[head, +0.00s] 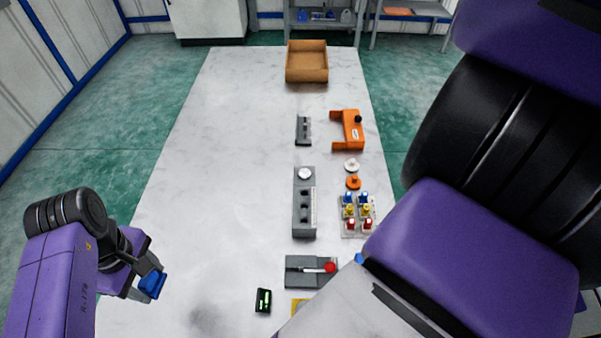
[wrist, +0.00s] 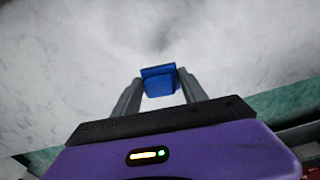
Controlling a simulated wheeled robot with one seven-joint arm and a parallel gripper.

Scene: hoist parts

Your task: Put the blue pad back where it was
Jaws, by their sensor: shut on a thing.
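The blue pad (head: 151,284) is at the lower left of the head view, at the end of my gripper (head: 141,281). In the wrist view the pad (wrist: 159,81) sits between the two grey fingers of my gripper (wrist: 160,87), which are shut on it. The white table surface shows beyond the pad, and the pad appears held above the table near its left edge. A second bit of blue (head: 359,259) shows beside my arm at the lower right; most of it is hidden, so I cannot tell what it is.
An orange bracket (head: 352,130) and brown tray (head: 307,77) lie farther back. The table's left side is clear.

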